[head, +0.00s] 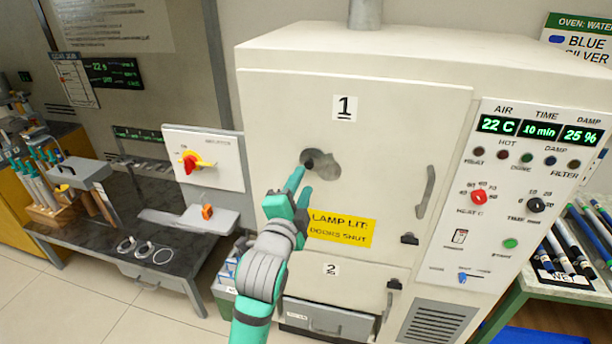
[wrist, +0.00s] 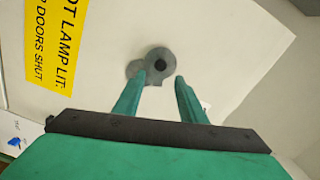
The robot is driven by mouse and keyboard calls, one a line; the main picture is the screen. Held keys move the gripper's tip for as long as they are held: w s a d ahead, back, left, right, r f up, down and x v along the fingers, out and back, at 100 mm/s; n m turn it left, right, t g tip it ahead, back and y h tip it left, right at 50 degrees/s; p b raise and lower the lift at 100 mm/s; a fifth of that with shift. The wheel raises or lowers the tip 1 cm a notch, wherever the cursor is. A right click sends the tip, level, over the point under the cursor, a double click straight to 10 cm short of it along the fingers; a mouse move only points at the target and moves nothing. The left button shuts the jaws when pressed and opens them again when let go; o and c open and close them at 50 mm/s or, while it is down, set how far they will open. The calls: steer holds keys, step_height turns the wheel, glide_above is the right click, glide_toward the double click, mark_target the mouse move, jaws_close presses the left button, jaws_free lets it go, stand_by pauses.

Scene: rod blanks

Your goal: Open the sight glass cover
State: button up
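The sight glass cover (head: 314,157) is a grey disc with a dark round knob on the upper oven door (head: 390,130), marked 1. A second grey rounded patch (head: 328,171) shows from under it at its lower right; I cannot tell whether this is the glass or a mount. In the wrist view, the cover (wrist: 158,62) is face-on, with its knob ahead of and between my fingers. My gripper (head: 304,180) is open and empty just in front of the cover. Its two green fingertips also show in the wrist view (wrist: 161,76); contact is not clear.
A yellow lamp warning label (head: 341,231) lies below the cover. The door's handle (head: 426,191) is at its right. A switch box with a red knob (head: 193,162) stands left of the oven, above a dark bench (head: 115,235). The control panel (head: 520,185) is at the right.

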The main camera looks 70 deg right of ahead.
steer(key=shift+s+a, duration=0.25)
steer(key=shift+a, duration=0.85)
steer(key=shift+s+a, duration=0.2)
steer(key=shift+a, duration=0.85)
steer(key=w+a+f+n+t+y, duration=0.5)
steer(key=a+f+n+t, duration=0.2)
steer(key=a+f+n, duration=0.45)
steer(key=w+a+f+n+t+y, duration=0.4)
steer(key=a+f+n+t, duration=0.3)
steer(key=a+n, duration=0.65)
steer(key=s+a+f+n+y, duration=0.25)
steer(key=s+a+f, duration=0.2)
steer(key=a, duration=0.25)
steer(key=s+a+f+n+y, duration=0.1)
steer(key=s+a+f+y, duration=0.2)
steer(key=a+f, duration=0.3)
steer(key=s+a+f+n+g+y, duration=0.1)
steer(key=s+a+n+y, duration=0.1)
steer(key=s+a, duration=1)
steer(key=shift+s+a+f+g+y, duration=0.4)
steer(key=shift+s+y, duration=0.25)
steer(key=shift+s, duration=0.45)
